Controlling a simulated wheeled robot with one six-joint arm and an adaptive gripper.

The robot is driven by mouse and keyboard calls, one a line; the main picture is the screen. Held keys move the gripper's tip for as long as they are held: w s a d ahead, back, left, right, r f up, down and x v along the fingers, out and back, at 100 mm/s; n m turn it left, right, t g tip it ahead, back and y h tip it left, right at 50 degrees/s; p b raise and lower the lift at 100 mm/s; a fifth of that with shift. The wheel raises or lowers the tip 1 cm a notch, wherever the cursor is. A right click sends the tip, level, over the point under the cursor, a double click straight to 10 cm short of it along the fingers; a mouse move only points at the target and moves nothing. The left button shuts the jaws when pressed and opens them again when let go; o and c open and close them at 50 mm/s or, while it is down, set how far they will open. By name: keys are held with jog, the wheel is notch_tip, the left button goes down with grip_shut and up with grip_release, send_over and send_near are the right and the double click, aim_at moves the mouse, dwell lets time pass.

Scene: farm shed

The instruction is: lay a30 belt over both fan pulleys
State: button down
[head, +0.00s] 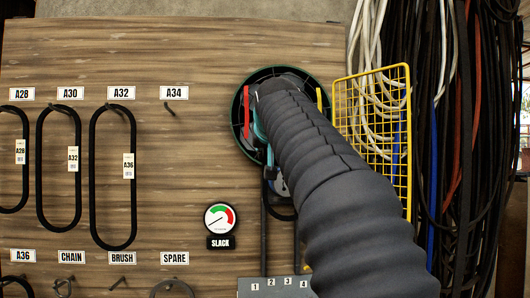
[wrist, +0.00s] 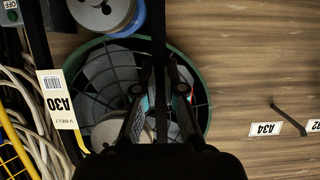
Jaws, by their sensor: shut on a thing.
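A black belt with a white A30 tag (wrist: 59,99) runs down the left of the wrist view. My gripper (wrist: 155,90) is shut on the belt, in front of the fan. The fan (head: 238,120) has a dark green ring, mostly behind my arm in the head view; its ring also shows in the wrist view (wrist: 205,115). A grey fan pulley (wrist: 115,133) sits at the hub, partly behind my gripper. A second grey pulley (wrist: 100,14) shows at the top of the wrist view. I cannot tell whether the belt touches either pulley.
A yellow mesh guard (head: 372,130) stands right of the fan, beside hanging cables (head: 465,120). Belts tagged A28 (head: 20,150), A32 (head: 73,158) and A36 (head: 128,165) hang at left. The A34 hook (head: 169,109) is bare. A SLACK gauge (head: 220,218) sits below.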

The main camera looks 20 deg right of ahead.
jog(key=shift+w+d, duration=0.25)
jog(key=shift+w, duration=0.55)
jog(key=shift+w+d, duration=0.2)
jog(key=shift+w, duration=0.55)
jog(key=shift+f+b, duration=0.4)
jog(key=shift+f, duration=0.15)
dwell(0.5)
jog(key=c, duration=1.2)
grip_release()
jog(key=v, duration=1.2)
jog(key=shift+s, duration=0.1)
jog(key=s+a+b, duration=0.2)
jog(key=s, duration=0.7)
jog(key=shift+s+a, duration=0.2)
jog(key=shift+a, duration=0.2)
